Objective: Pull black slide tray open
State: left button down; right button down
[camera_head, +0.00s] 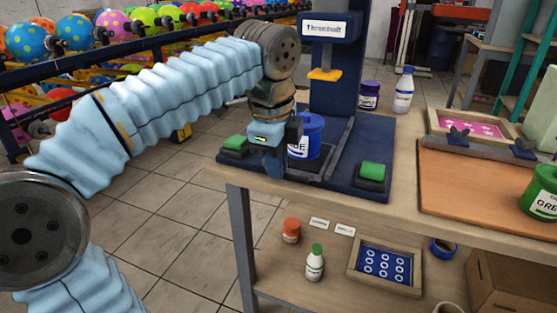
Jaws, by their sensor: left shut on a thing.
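The black slide tray (318,168) lies low on the dark blue base of the press, between two green buttons, with its near left part hidden behind my left gripper. A blue can (309,137) with a white label stands over the tray, partly covered by my gripper. My left gripper (273,165) points down at the front of the press, at the tray's near left end. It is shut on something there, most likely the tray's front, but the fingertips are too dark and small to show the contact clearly. My right gripper is not in view.
The press (333,70) rises behind the tray with a yellow plate. Green buttons (372,171) flank the tray. A screen frame (470,125), wooden board (480,180) and green can (541,190) are at right. A lower shelf holds bottles. Balloon racks stand behind left.

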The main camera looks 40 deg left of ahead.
pick_arm(q)
jog(key=c, duration=1.2)
grip_release()
notch_tip(320, 180, up, 14)
jog(key=s+p, duration=0.2)
jog(key=p, duration=0.2)
jog(key=shift+s+d+f, duration=0.15)
jog(key=shift+s+d, duration=0.05)
jog(key=shift+d, duration=0.1)
